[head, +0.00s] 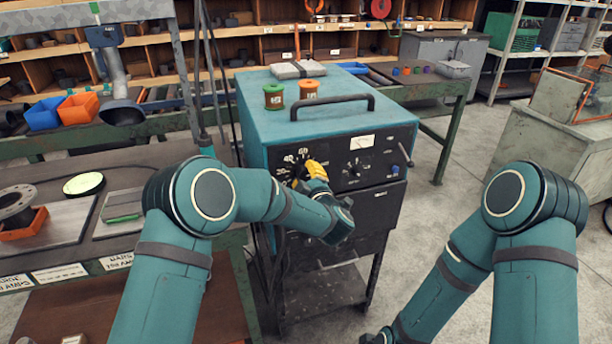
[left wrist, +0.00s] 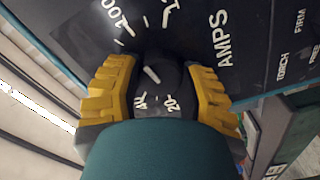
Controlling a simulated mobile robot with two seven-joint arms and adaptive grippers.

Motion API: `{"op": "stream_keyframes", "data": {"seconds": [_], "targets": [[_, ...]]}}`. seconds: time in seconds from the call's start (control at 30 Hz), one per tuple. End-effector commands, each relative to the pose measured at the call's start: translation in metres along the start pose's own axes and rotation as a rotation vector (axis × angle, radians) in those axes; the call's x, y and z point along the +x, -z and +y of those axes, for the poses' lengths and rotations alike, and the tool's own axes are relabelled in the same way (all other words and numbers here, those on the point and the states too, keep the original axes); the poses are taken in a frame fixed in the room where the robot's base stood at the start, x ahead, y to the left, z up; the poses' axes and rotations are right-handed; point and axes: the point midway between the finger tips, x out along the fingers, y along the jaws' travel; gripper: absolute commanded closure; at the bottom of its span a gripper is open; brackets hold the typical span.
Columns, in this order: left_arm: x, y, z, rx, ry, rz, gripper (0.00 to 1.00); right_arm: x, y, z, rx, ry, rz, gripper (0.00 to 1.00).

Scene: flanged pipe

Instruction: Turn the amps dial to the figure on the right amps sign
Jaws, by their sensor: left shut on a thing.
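The welder (head: 325,110) is a blue box with a black front panel. Its amps dial (left wrist: 150,76) is a black knob with a white pointer line, beside the printed word AMPS, 100 and 20. The yellow fingers of my left gripper (head: 312,172) are shut on the dial, one on each side in the left wrist view (left wrist: 160,92). They hide part of the scale in the head view. The right amps sign (head: 118,262) hangs on the left bench's front edge; its figure is too small to read surely. My right gripper (head: 378,338) is cut off at the bottom edge.
Another amps sign (head: 60,273) is left of it.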

Motion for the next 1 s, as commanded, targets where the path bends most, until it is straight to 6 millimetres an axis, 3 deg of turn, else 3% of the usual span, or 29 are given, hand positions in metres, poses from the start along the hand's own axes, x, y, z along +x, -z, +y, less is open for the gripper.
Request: {"op": "stream_keyframes", "data": {"seconds": [0.5, 0.53, 0.6, 1.0], "targets": [[-0.0007, -0.0010, 0.0015, 0.018, -0.003, -0.003, 0.95, -0.0003, -0.0001, -0.0001, 0.000, 0.000, 0.000, 0.53], [-0.0007, -0.0010, 0.0014, 0.018, -0.003, -0.003, 0.50, -0.0003, -0.0001, -0.0001, 0.000, 0.000, 0.000, 0.53], [-0.0006, -0.0010, 0.0012, 0.018, -0.002, -0.003, 0.26, -0.0003, -0.0001, -0.0001, 0.000, 0.000, 0.000, 0.53], [-0.0048, -0.0008, 0.0005, 0.019, -0.001, -0.002, 0.26, -0.0003, 0.0000, -0.0002, 0.000, 0.000, 0.000, 0.53]]}}
